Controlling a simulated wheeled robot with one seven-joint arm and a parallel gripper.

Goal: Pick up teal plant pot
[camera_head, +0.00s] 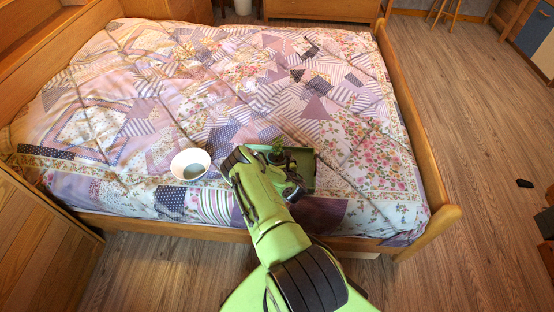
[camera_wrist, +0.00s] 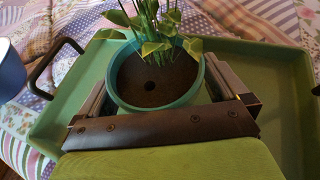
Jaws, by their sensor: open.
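The teal plant pot (camera_wrist: 158,100) holds dark soil and a green leafy plant (camera_wrist: 152,30). It stands on a green tray (camera_wrist: 270,62). In the wrist view my open gripper (camera_wrist: 158,72) has one finger on each side of the pot; I cannot tell whether either finger touches it. In the head view my gripper (camera_head: 284,166) is over the tray (camera_head: 306,165), and my arm hides most of the pot. Only some leaves (camera_head: 277,145) show clearly there.
The tray has dark handles and lies on a bed with a patchwork quilt (camera_head: 150,90). A white bowl (camera_head: 190,164) sits left of my gripper; its blue side (camera_wrist: 10,72) shows in the wrist view. A wooden bed rail (camera_head: 412,125) runs along the right.

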